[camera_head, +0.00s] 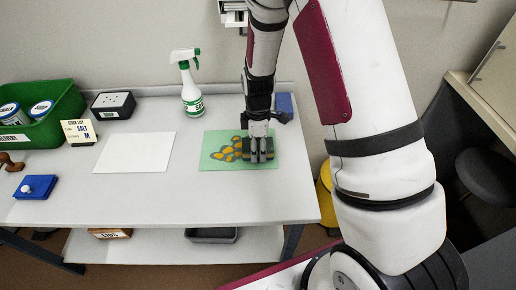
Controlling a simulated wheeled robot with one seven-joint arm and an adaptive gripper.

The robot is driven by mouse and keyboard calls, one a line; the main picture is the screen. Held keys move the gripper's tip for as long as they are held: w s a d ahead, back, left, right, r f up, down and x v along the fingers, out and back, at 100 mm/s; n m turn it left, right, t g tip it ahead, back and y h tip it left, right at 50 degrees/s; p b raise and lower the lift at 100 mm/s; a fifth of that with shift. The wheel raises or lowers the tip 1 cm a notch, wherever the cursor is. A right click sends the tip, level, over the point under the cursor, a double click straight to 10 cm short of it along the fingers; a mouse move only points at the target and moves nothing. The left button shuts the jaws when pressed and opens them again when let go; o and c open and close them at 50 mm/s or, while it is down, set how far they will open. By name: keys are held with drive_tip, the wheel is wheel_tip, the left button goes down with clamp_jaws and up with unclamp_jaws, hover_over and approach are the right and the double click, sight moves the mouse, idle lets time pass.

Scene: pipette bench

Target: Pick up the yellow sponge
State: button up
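My gripper (262,157) points straight down over the right part of a light green mat (213,138) on the white table. Its fingers look close together, but the gap between them is too small to make out. Yellow-orange patches (220,154) show on the mat just left of the fingers. A small dark olive-green block-like shape (246,149) shows right at the fingers, partly hidden by them. I cannot tell whether this is the sponge or whether the gripper touches it. No plain yellow sponge is clearly visible elsewhere.
A white sheet (134,152) lies left of the mat. A spray bottle (191,90) stands behind. A blue object (285,103) sits behind the gripper.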

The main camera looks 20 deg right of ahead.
drive_tip(key=c, duration=0.4)
drive_tip(key=shift+r, duration=0.1)
drive_tip(key=shift+r, duration=0.45)
drive_tip(key=r, duration=0.1)
drive_tip(key=s+r, duration=0.1)
drive_tip(key=shift+r, duration=0.3)
drive_tip(key=s, duration=0.5)
drive_tip(key=s+r, duration=0.1)
drive_tip(key=s, duration=0.4)
drive_tip(key=s+a, duration=0.1)
drive_tip(key=s, duration=0.4)
drive_tip(key=shift+a+r, duration=0.1)
drive_tip(key=shift+r, duration=0.05)
